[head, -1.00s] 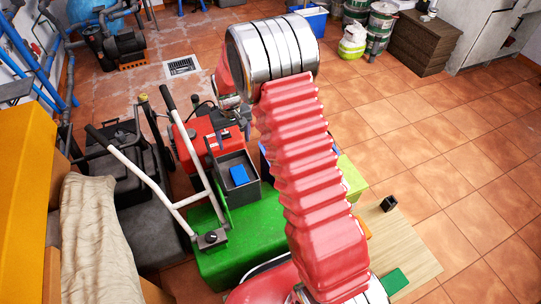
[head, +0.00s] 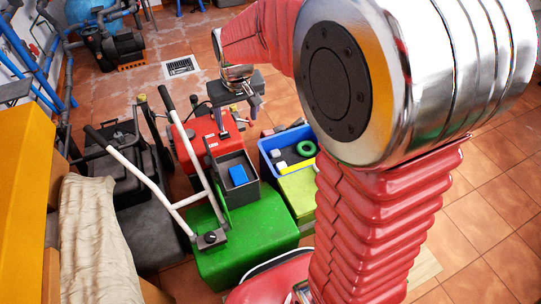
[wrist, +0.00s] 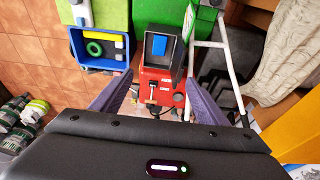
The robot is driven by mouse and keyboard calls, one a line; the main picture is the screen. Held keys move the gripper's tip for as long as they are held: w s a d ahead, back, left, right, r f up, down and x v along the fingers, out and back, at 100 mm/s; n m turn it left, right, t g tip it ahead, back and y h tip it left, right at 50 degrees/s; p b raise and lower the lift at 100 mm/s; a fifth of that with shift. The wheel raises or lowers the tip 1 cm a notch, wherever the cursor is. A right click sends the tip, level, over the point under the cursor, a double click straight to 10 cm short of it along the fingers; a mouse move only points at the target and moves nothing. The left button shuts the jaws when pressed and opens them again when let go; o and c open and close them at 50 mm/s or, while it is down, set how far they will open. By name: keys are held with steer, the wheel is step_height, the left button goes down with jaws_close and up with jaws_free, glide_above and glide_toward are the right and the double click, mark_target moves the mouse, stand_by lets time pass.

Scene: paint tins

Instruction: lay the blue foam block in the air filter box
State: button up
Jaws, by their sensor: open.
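The blue foam block (head: 238,175) lies inside the open dark grey air filter box (head: 255,187), on its floor and clear of the rim. The box stands beside the red engine (head: 197,130) and the white handlebar. In the wrist view the block (wrist: 158,45) shows inside the box (wrist: 176,62), beyond my fingertips. My gripper (head: 236,112) is open and empty above the red engine, behind the box in the head view. In the wrist view its two purple fingers (wrist: 159,88) are spread apart, with nothing between them.
A blue crate (head: 268,158) with a green ring (head: 306,148) and other small items stands right of the box. A green body (head: 240,245) lies in front. A white handlebar (head: 150,178) rises at the left. Paint tins (wrist: 22,122) stand on the tiled floor.

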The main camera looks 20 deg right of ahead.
steer(key=s+r+t, duration=0.1)
steer(key=s+r, duration=0.3)
steer(key=s, duration=0.7)
steer(key=s+r+t, duration=0.1)
steer(key=s+r, duration=0.4)
steer(key=s, duration=0.7)
steer(key=shift+t, duration=0.4)
steer(key=shift+s, duration=0.1)
steer(key=shift+c, duration=0.3)
